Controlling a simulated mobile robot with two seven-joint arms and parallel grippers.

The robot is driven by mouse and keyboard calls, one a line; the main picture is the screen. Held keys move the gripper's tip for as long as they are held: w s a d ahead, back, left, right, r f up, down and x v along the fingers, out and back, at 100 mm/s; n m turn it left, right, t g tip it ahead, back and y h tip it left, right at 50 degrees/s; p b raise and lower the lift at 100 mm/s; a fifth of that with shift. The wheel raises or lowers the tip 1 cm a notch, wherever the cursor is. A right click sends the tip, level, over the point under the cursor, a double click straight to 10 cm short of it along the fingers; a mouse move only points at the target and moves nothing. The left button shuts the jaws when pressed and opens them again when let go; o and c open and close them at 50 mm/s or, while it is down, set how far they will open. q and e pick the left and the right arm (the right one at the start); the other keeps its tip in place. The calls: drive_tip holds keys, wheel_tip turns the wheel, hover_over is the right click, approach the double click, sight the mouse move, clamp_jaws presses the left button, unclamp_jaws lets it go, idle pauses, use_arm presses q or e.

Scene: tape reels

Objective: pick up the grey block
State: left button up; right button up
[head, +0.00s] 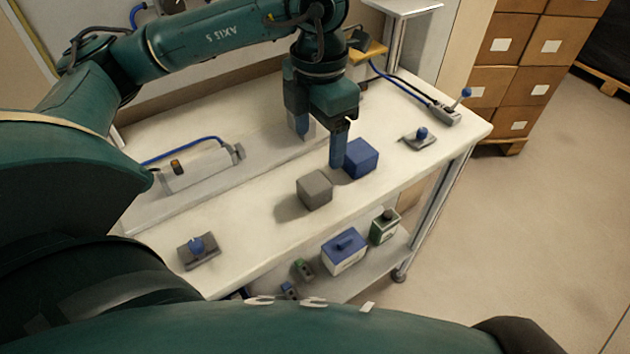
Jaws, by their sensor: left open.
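The grey block (315,189) is a small cube on the white table, near its front edge at the middle of the head view. My left gripper (321,147) comes down from the upper middle, behind the grey block and apart from it. Its two blue-tipped fingers are spread, with no object seen held between them. One fingertip is close beside a blue block (362,158), in front of part of it; I cannot tell whether they touch. My right gripper is not in view.
A grey fixture (200,172) with a blue cable lies at left. A lower shelf holds a blue-and-white box (344,252). Cartons (520,60) are stacked at right.

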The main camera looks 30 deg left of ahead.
use_arm(q)
hover_over(314, 182)
drive_tip(key=f, duration=0.5)
drive_tip(key=shift+d, duration=0.35)
drive_tip(key=shift+a+f+p, duration=0.2)
drive_tip(key=shift+f+p, duration=0.15)
drive_tip(key=shift+f, duration=1)
drive_tip(key=shift+a+f+p, duration=0.15)
drive_tip(key=shift+f+p, duration=0.2)
drive_tip(key=shift+f, duration=0.95)
drive_tip(key=shift+c, duration=0.3)
drive_tip(key=c, duration=1.1)
